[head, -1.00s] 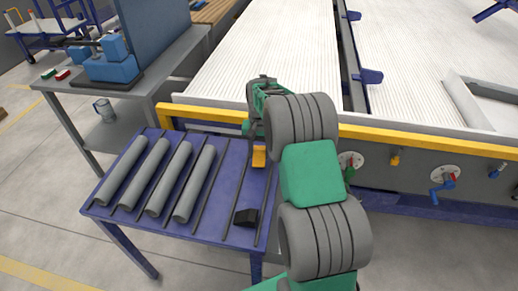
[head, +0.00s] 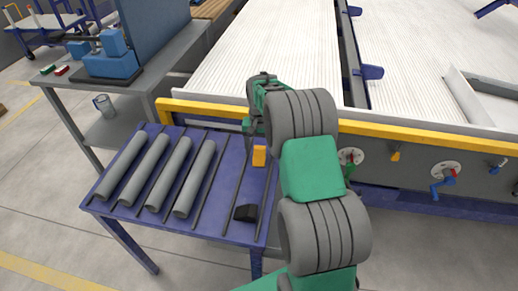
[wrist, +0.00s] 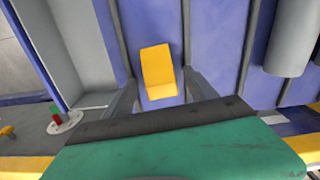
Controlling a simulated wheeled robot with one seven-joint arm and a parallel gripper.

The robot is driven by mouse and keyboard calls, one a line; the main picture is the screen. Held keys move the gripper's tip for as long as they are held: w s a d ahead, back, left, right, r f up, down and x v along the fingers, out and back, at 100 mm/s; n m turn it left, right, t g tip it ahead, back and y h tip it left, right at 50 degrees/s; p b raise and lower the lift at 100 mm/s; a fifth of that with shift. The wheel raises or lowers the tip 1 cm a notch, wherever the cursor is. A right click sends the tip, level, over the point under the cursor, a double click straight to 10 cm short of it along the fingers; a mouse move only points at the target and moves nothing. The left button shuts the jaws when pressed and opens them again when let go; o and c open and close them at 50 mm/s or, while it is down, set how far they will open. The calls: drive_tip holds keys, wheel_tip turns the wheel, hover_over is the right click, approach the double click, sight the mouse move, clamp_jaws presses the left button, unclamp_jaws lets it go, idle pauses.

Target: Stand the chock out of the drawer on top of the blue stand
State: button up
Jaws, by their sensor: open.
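An orange chock (head: 259,156) is on the blue stand (head: 222,222), at the back right of its top, close to the yellow beam. It also shows in the wrist view (wrist: 157,68), just past my fingertips. My gripper (wrist: 160,86) is open, with one finger on each side of the chock's near end and gaps to both. In the head view my gripper (head: 250,130) is just behind the chock and partly hidden by my arm. A black chock (head: 246,213) lies at the stand's front right. No drawer can be made out.
Several grey pipes (head: 159,172) lie side by side on the left of the stand, between dark rails. A yellow beam (head: 205,112) of the large machine runs behind the stand. A grey workbench (head: 130,88) stands at the back left.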

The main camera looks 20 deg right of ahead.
sight(259, 150)
wheel_tip(259, 150, up, 8)
drive_tip(key=shift+f, duration=0.1)
drive_tip(key=s+a+r+n+p, duration=0.1)
drive_tip(key=s+a+r+p, duration=0.1)
drive_tip(key=s+a+r, duration=0.35)
drive_tip(key=s+a+r+n+t+p, duration=0.1)
drive_tip(key=s+a+r+n+p, duration=0.1)
drive_tip(key=s, duration=0.7)
drive_tip(key=s+a+r+n+t+p, duration=0.2)
drive_tip(key=s+a+r, duration=0.2)
drive_tip(key=s, duration=0.5)
drive_tip(key=shift+s+a+r+n, duration=0.2)
drive_tip(key=shift+s+a+n, duration=0.2)
drive_tip(key=shift+a, duration=0.2)
